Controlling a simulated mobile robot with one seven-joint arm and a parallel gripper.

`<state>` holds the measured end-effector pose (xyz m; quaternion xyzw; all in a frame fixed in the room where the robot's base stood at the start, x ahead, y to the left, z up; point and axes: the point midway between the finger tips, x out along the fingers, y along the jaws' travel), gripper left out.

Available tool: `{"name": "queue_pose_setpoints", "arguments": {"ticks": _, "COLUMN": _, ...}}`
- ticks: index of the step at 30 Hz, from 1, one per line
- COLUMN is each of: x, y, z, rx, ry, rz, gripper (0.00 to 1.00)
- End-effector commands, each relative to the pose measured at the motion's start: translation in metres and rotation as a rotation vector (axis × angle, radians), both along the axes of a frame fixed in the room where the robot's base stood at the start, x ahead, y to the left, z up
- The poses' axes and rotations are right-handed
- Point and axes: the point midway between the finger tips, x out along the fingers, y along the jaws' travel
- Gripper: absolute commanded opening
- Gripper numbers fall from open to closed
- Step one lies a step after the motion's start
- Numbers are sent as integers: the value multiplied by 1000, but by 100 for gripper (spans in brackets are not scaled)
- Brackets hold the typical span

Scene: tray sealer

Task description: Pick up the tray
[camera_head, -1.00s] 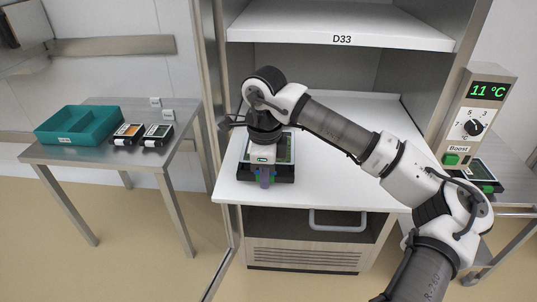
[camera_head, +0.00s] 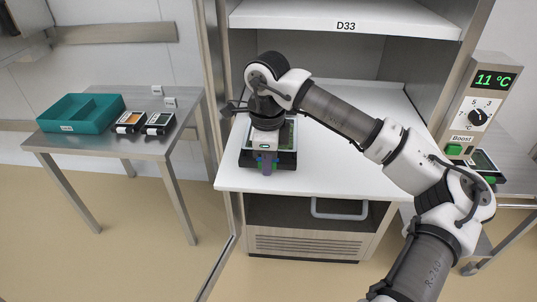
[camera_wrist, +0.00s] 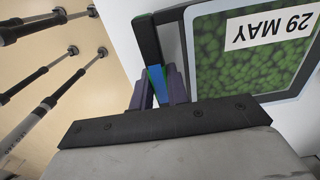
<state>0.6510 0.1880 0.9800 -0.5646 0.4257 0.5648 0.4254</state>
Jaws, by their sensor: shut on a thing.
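The tray (camera_head: 287,158) is black with a pale rim and green contents under a clear film. It sits on the white shelf board below the D33 label, near the front edge. In the wrist view the tray (camera_wrist: 211,77) shows green round contents and a label reading 29 MAY, upside down. My gripper (camera_head: 266,163) points down at the tray's near side. In the wrist view my gripper (camera_wrist: 161,88) has its fingers on either side of the tray's black handle bar and is shut on it. My wrist hides part of the tray in the head view.
A steel table at left (camera_head: 150,146) holds a teal divided bin (camera_head: 78,126) and two small black trays (camera_head: 131,121). A control box (camera_head: 487,100) reads 11 °C at right, with another tray (camera_head: 484,163) beside it. The white board (camera_head: 345,172) is clear right of the tray.

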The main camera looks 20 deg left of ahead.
Motion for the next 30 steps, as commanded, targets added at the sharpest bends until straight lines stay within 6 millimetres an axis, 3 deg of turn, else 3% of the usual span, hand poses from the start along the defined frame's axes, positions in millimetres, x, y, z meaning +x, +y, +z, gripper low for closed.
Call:
{"name": "queue_pose_setpoints", "arguments": {"ticks": 8, "x": 1, "y": 0, "z": 34, "rx": 1, "ry": -6, "rz": -1, "gripper": 0}}
{"name": "queue_pose_setpoints", "arguments": {"ticks": 21, "x": 0, "y": 0, "z": 159, "rx": -1, "ry": -5, "rz": -2, "gripper": 0}}
{"name": "queue_pose_setpoints", "arguments": {"ticks": 30, "x": 0, "y": 0, "z": 194, "rx": 0, "ry": -2, "rz": -1, "gripper": 0}}
